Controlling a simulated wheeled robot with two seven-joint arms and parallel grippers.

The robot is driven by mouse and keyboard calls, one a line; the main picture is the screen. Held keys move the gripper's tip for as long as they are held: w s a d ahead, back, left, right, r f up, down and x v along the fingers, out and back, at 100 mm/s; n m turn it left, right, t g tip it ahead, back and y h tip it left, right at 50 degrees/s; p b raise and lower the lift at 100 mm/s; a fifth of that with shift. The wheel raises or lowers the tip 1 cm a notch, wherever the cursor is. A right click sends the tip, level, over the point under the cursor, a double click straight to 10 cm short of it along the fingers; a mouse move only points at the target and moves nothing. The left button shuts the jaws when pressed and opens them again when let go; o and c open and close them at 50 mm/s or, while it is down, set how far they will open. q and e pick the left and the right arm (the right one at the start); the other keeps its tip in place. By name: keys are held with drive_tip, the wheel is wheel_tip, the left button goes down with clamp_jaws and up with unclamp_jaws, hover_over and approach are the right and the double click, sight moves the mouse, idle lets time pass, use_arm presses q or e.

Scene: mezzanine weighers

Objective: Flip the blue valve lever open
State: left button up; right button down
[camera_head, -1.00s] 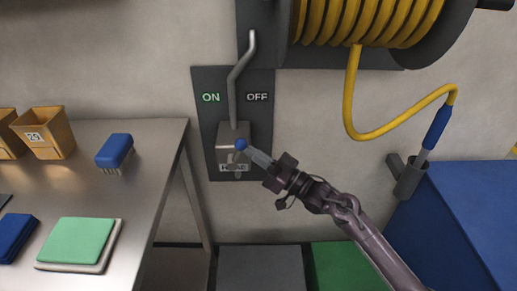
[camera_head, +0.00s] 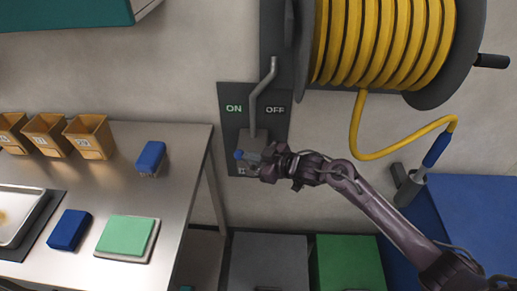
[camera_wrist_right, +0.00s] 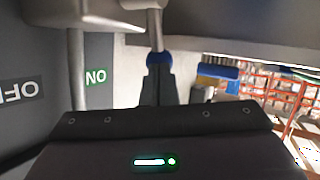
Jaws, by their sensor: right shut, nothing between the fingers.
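The blue knob of the valve lever (camera_head: 239,154) is at the front of a grey valve box (camera_head: 252,141) on a dark wall panel, below and slightly right of the ON label (camera_head: 234,108). My right gripper (camera_head: 256,158) is shut and empty, right beside the knob on its right. In the right wrist view the knob (camera_wrist_right: 158,58) is at the tips of the shut fingers (camera_wrist_right: 157,80), with a metal rod (camera_wrist_right: 156,28) running up from it. I cannot tell whether they touch. The left gripper is not in view.
A grey pipe (camera_head: 256,100) rises from the box. A hose reel (camera_head: 385,45) with yellow hose is up right. A steel table (camera_head: 185,190) with bins, a blue brush (camera_head: 151,157) and pads is left. Grey (camera_head: 268,262) and green (camera_head: 345,262) boxes stand below.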

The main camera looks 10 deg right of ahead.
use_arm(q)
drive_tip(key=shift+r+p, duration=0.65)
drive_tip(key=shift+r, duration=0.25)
use_arm(e)
drive_tip(key=shift+w+a+h, duration=0.25)
drive_tip(key=shift+a+h, duration=0.15)
drive_tip(key=shift+a, duration=0.45)
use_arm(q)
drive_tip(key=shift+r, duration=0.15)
use_arm(e)
drive_tip(key=shift+r+g, duration=0.1)
drive_tip(key=shift+g, duration=0.2)
